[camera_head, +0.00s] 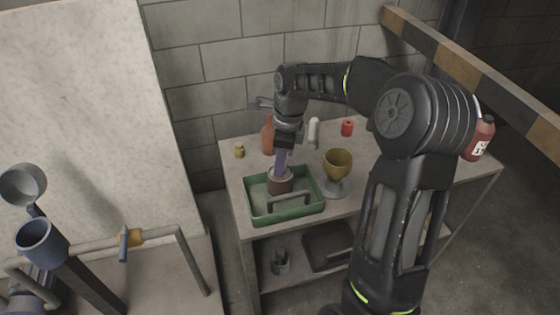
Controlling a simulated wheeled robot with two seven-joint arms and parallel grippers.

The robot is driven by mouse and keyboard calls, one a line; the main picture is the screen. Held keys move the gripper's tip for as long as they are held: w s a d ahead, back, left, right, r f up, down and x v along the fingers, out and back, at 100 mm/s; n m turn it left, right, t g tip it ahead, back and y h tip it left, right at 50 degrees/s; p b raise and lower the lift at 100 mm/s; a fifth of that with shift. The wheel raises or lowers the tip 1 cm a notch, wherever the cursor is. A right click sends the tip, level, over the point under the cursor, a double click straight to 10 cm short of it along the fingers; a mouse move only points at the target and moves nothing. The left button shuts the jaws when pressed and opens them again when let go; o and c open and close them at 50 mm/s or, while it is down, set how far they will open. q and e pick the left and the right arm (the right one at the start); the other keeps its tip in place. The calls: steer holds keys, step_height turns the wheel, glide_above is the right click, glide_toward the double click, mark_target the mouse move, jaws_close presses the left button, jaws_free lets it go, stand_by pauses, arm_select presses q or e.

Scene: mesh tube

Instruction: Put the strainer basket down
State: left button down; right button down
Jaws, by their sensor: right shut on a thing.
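My right gripper (283,150) reaches in from the right over the table and points down at a green tray (262,217). It is shut on the strainer basket (280,163), which shows as a narrow purple-grey upright piece under the fingers. The lower end of the basket meets a short brown cylinder (279,184) inside the tray. I cannot tell whether it is inside the cylinder or only in front of it. The fingertips are small and partly hidden by the wrist. My left gripper is not in view.
A gold goblet-like cup (337,163) stands right of the tray. An orange-brown bottle (267,136), a white bottle (313,131), a red can (347,128) and a small yellow item (239,151) stand behind. A red-brown jug (479,138) is at the right end. Pipes (92,245) fill the lower left.

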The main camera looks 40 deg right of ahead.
steer(key=shift+f, duration=0.2)
steer(key=c, duration=1.1)
jaws_free()
steer(key=shift+r, duration=0.2)
steer(key=r, duration=0.8)
steer(key=s+d+r, duration=0.1)
steer(key=r, duration=0.3)
steer(key=shift+p, duration=0.35)
